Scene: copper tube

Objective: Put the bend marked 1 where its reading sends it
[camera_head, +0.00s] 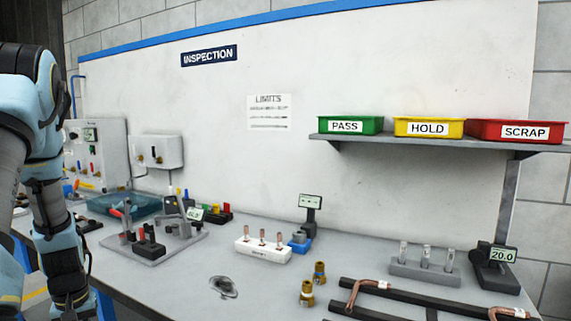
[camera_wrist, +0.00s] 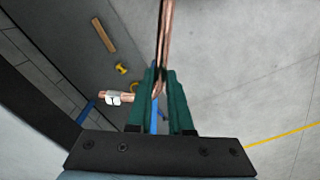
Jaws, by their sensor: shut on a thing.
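In the wrist view, my gripper (camera_wrist: 160,80) is shut on a copper bend (camera_wrist: 165,30), with one leg rising between the green fingers. A copper end with a white tag (camera_wrist: 113,99) shows left of the fingers. Its mark looks like a 1, and its join to the held leg is hidden. My gripper is out of the head view. The green PASS bin (camera_head: 350,125), yellow HOLD bin (camera_head: 428,127) and red SCRAP bin (camera_head: 516,131) stand on a wall shelf (camera_head: 430,145). A display (camera_head: 502,254) at the right reads 20.0. The LIMITS sheet (camera_head: 269,113) is too small to read.
Two tagged copper bends (camera_head: 372,285) (camera_head: 507,313) rest at the dark rails (camera_head: 420,297). A white block (camera_head: 263,251) with copper pieces, a grey block (camera_head: 424,272), brass fittings (camera_head: 319,272) and a fixture (camera_head: 153,245) stand on the bench (camera_head: 190,280). Floor shows below my gripper.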

